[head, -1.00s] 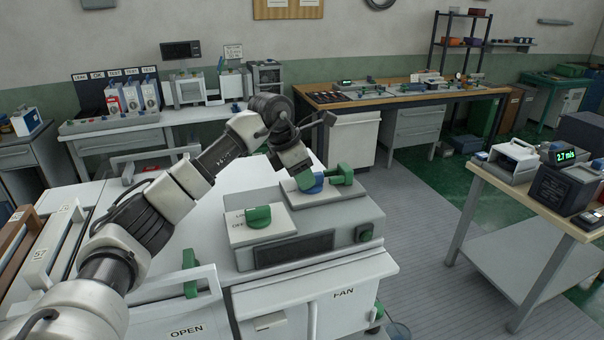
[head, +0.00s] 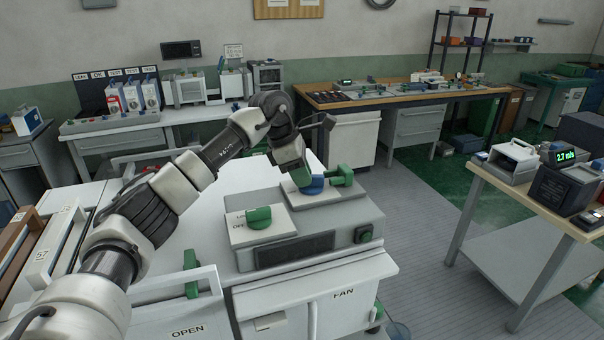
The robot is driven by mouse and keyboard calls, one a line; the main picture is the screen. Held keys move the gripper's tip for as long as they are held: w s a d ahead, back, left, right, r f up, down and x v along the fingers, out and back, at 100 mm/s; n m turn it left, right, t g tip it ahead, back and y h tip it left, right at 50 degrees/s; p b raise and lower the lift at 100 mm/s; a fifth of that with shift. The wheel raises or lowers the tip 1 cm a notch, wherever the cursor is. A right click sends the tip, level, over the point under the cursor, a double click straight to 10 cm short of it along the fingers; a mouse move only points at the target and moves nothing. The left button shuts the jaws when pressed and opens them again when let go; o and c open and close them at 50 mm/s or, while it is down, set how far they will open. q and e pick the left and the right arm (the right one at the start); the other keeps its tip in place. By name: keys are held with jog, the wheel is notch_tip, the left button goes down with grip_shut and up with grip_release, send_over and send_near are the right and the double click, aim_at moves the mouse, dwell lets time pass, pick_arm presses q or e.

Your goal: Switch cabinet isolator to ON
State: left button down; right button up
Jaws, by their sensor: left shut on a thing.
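The grey cabinet unit (head: 330,222) stands on the white cabinet in the middle. On its top left is a pale plate with a green rotary handle (head: 259,218) and an OFF label beside it. On the raised plate at the back right are a blue part (head: 313,187) and a green handle (head: 342,176). My left gripper (head: 303,180) reaches down to the blue part and is shut on it. The fingertips are small and partly hidden, so the exact hold is hard to see. My right gripper is not in view.
A white front with an OPEN label (head: 188,310) and a green handle (head: 191,274) lies at the lower left. A FAN-labelled door (head: 345,312) is below the unit. A bench with a 2.7 m/s meter (head: 566,184) stands right. The grey floor between is clear.

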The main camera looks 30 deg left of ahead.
pick_arm(q)
jog(key=m, duration=0.2)
jog(key=m+g, duration=0.1)
jog(key=shift+w+a+r+m+h+p, duration=0.1)
jog(key=shift+w+r+m+h+p, duration=0.2)
jog(key=shift+w+h+p, duration=0.1)
jog(key=m, duration=0.1)
jog(key=m+g, duration=0.1)
jog(key=m, duration=0.1)
jog(key=shift+w+m+g+p, duration=0.3)
jog(key=shift+p, duration=0.1)
jog(key=m, duration=0.1)
jog(key=m+g+p, duration=0.1)
jog(key=m, duration=0.1)
jog(key=shift+w+m+y, duration=0.3)
jog(key=shift+w+d+m+g+y+p, duration=0.15)
jog(key=shift+m+g+p, duration=0.15)
jog(key=shift+m, duration=0.45)
jog(key=shift+w+d+m+g+y+p, duration=0.1)
jog(key=shift+m+g+y+p, duration=0.15)
jog(key=shift+m, duration=0.5)
jog(key=c, duration=1)
grip_release()
jog(key=shift+f, duration=0.1)
jog(key=shift+c, duration=0.2)
jog(key=shift+f, duration=0.1)
